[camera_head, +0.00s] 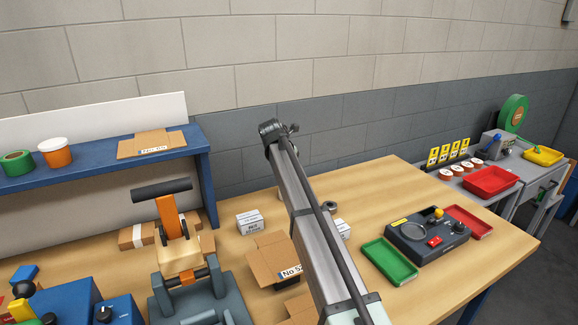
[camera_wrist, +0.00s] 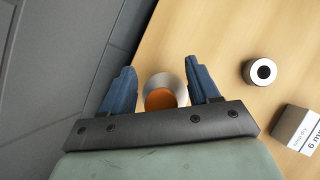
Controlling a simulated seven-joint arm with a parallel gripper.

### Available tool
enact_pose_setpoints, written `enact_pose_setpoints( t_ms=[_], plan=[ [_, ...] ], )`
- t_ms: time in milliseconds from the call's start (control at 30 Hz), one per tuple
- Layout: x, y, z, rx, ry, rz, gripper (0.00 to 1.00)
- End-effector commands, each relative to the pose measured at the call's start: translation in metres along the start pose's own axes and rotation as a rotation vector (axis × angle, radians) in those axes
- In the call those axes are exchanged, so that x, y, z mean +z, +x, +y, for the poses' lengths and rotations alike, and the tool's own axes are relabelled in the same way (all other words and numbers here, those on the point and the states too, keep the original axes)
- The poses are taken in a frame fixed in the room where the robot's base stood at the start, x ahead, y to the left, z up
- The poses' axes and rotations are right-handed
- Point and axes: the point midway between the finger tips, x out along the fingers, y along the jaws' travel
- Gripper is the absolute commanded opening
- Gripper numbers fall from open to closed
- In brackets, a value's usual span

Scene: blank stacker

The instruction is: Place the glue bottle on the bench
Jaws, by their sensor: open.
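My gripper (camera_wrist: 160,66) shows in the wrist view with its two blue fingers apart over the wooden bench (camera_wrist: 222,28). A round white and orange thing (camera_wrist: 165,90), which looks like the glue bottle seen end-on, is between the fingers. Small gaps seem to show at its sides, and its lower part is hidden by the gripper body. I cannot tell whether it stands fully on the bench. In the head view my arm crosses the bench (camera_head: 385,178) and I cannot make out the gripper or the bottle there.
A metal ring (camera_wrist: 262,72) and a small box (camera_wrist: 297,128) are right of the gripper. Cartons (camera_head: 272,259), a green tray (camera_head: 390,262) and a control box (camera_head: 428,236) stand on the bench. A blue shelf (camera_head: 200,150) is at left. The wall is close behind.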

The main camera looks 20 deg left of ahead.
Motion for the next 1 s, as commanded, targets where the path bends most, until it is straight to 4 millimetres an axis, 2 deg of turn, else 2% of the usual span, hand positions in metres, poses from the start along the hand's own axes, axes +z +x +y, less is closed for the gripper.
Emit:
enact_pose_setpoints(
  t_ms=[167,267,700,1000],
  plan=[
    [0.002,-0.003,0.0,0.0,0.0,0.0,0.61],
    [0.001,-0.013,0.0,0.001,0.0,-0.001,0.61],
    [0.001,-0.09,0.0,0.002,0.0,-0.001,0.61],
    [0.002,-0.119,0.0,0.001,0.0,0.0,0.61]
  ],
)
